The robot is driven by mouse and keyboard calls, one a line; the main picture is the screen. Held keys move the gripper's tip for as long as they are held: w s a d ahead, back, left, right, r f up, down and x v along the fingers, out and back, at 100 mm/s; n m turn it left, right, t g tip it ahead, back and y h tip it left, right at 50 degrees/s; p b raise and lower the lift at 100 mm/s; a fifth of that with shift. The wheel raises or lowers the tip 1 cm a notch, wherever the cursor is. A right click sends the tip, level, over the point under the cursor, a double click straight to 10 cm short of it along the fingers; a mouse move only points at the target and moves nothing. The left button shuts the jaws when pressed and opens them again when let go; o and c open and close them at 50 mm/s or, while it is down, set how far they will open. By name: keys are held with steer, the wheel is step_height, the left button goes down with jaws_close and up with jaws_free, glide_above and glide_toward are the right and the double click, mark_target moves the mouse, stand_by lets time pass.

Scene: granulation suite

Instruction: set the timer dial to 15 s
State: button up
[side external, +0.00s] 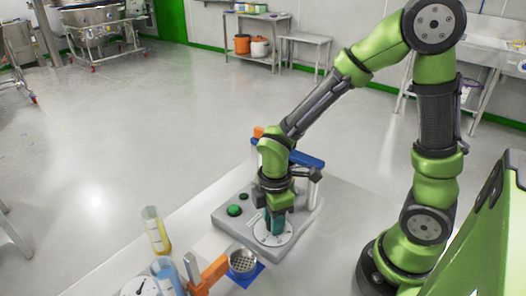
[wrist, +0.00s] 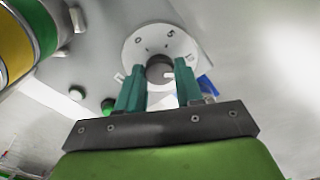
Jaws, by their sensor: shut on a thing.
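The timer dial is a round white disc (side external: 262,236) on the top of a grey device (side external: 230,225). It also shows in the wrist view (wrist: 138,46), with a few dark marks too small to read with certainty. A dark round knob (wrist: 159,70) sits at the disc's middle. My gripper (side external: 272,228) points down over the dial. In the wrist view its teal fingers (wrist: 160,78) stand on either side of the knob and are shut on it. I cannot tell which mark the knob points to.
A yellow-filled cylinder (side external: 156,231), a blue-filled one (side external: 166,274), an orange bracket (side external: 207,276) and a small sieve cup (side external: 242,262) stand nearby. A blue bar and post lie close behind my wrist. The bench's left part is partly clear.

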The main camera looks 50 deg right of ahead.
steer(key=m, duration=0.5)
steer(key=shift+m, duration=2.5)
steer(key=o, duration=1)
steer(key=shift+o, duration=0.2)
step_height(320, 180, up, 17)
steer(key=shift+w+m, duration=0.15)
steer(key=shift+m, duration=0.15)
